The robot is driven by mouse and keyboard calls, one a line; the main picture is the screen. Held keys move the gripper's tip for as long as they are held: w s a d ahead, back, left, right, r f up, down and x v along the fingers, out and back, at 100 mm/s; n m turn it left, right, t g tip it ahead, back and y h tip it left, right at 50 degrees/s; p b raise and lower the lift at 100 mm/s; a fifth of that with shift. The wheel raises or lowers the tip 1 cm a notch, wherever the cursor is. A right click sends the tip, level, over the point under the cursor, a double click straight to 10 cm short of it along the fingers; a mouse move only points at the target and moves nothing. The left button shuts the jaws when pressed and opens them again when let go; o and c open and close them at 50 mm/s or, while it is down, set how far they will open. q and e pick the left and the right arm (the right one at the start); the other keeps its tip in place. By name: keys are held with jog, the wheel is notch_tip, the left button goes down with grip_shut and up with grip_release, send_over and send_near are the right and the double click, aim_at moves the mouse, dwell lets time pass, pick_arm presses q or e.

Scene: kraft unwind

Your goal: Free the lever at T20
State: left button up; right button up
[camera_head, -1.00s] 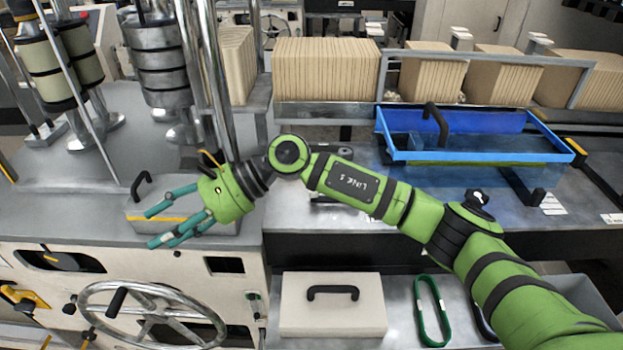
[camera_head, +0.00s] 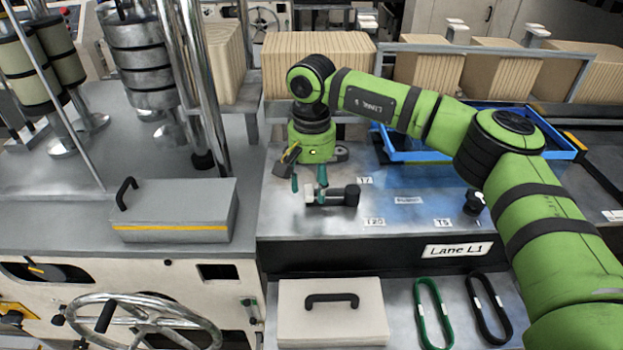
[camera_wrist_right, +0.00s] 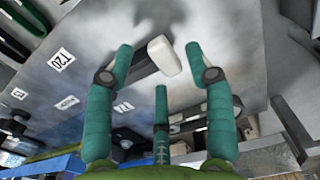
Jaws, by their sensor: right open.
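A dark lever (camera_head: 333,196) with a thick black end lies on the grey metal deck, just behind and left of the T20 label (camera_head: 374,222). My right gripper (camera_head: 309,184) points down over the lever's left part, its teal fingers spread and empty. In the right wrist view, the open fingers (camera_wrist_right: 160,66) surround a pale rounded block (camera_wrist_right: 165,57) on a dark bar; I cannot tell which part of the lever this is, or whether a finger touches it. The T20 label (camera_wrist_right: 61,59) shows there at upper left. My left gripper is not in view.
A grey lidded box (camera_head: 175,208) with a black handle stands left of the lever. A blue tray (camera_head: 480,108) is behind my right arm. A beige box (camera_head: 333,312) and two belts, green (camera_head: 433,312) and black (camera_head: 488,311), lie below in front. Steel posts rise at left.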

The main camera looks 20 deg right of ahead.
jog(key=shift+f, duration=0.45)
grip_shut()
jog(key=shift+s+a, duration=0.1)
